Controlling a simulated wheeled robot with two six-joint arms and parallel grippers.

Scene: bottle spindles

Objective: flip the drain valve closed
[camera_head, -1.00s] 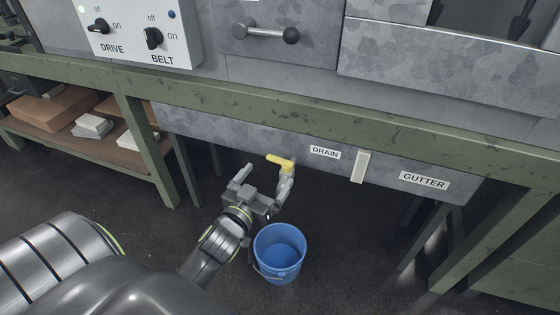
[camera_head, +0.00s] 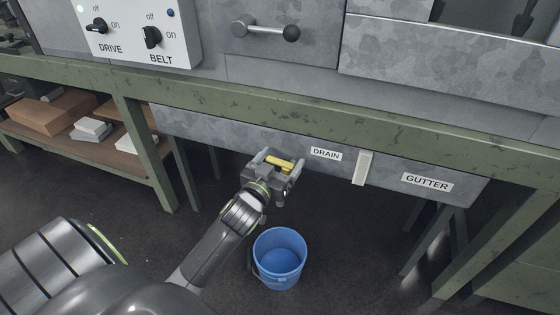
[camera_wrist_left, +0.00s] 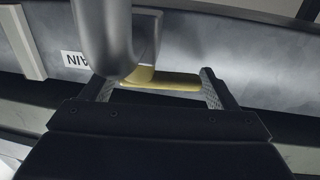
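The drain valve has a yellow lever handle (camera_head: 279,163) on the front of the grey metal trough, left of the DRAIN label (camera_head: 325,154). My left gripper (camera_head: 279,158) is at the lever, its fingers spread on either side of it. In the left wrist view the yellow handle (camera_wrist_left: 165,81) lies crosswise between the two open fingertips (camera_wrist_left: 157,88), with a grey pipe (camera_wrist_left: 103,35) in front of it. I cannot tell whether a finger touches the handle. My right gripper is not in view.
A blue bucket (camera_head: 279,258) stands on the floor below the valve. A green bench rail (camera_head: 290,110) runs above. A GUTTER label (camera_head: 427,182) and a pale strip (camera_head: 362,167) are to the right. A switch panel (camera_head: 140,35) is at the upper left.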

